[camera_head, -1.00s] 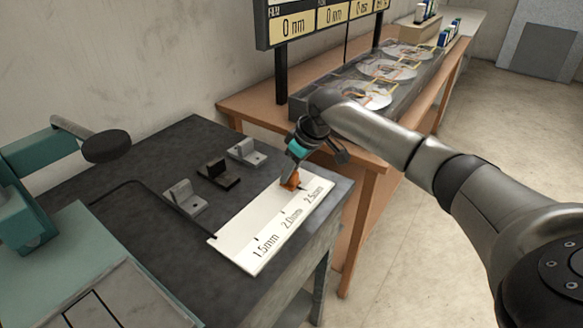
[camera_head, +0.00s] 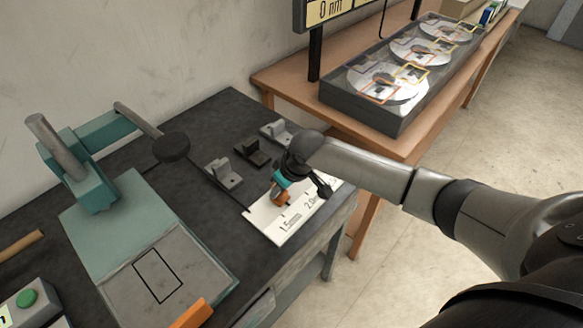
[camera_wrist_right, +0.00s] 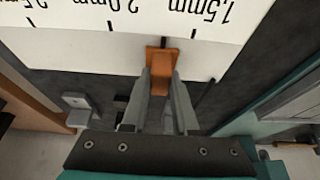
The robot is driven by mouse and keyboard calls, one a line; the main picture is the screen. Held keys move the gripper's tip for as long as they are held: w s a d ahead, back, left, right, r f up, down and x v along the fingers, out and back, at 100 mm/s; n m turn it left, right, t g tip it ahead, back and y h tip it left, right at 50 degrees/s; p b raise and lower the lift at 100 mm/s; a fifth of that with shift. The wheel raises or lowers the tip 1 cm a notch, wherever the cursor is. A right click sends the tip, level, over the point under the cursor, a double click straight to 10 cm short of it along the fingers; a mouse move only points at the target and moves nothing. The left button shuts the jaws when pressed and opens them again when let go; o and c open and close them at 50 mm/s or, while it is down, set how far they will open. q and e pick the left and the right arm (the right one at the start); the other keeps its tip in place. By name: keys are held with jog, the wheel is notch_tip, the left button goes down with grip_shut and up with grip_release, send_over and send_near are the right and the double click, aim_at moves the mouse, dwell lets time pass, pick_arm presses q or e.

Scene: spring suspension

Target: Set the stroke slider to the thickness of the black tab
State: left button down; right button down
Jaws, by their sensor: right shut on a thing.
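The white scale plate (camera_head: 262,226) lies along the front edge of the dark bench, marked 1.5mm, 2.0mm and 2.5mm. The orange stroke slider (camera_head: 280,200) sits at its back edge. My right gripper (camera_head: 280,190) is shut on the slider; in the right wrist view both fingers of the gripper (camera_wrist_right: 161,80) flank the orange slider (camera_wrist_right: 162,62). There the slider is between the 2.0mm and 1.5mm marks, nearer 1.5mm. The black tab (camera_head: 252,152) stands behind the plate between two grey tabs (camera_head: 224,173). Its thickness is not readable. My left gripper is out of view.
A teal press (camera_head: 95,185) with an outlined plate stands at left on the bench. An orange part (camera_head: 192,313) and a green button box (camera_head: 27,300) are in front. A wooden table (camera_head: 290,82) with a disc case (camera_head: 370,112) stands behind right.

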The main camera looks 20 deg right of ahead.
aim_at(265, 204)
jog(key=a+p, duration=0.1)
jog(key=s+a, duration=0.1)
jog(key=a, duration=0.1)
jog(key=shift+s+r+p, duration=0.1)
jog(key=shift+p, duration=0.3)
jog(key=shift+a, duration=0.2)
jog(key=shift+s, duration=0.1)
jog(key=c, duration=0.7)
grip_release()
jog(key=shift+a, duration=0.15)
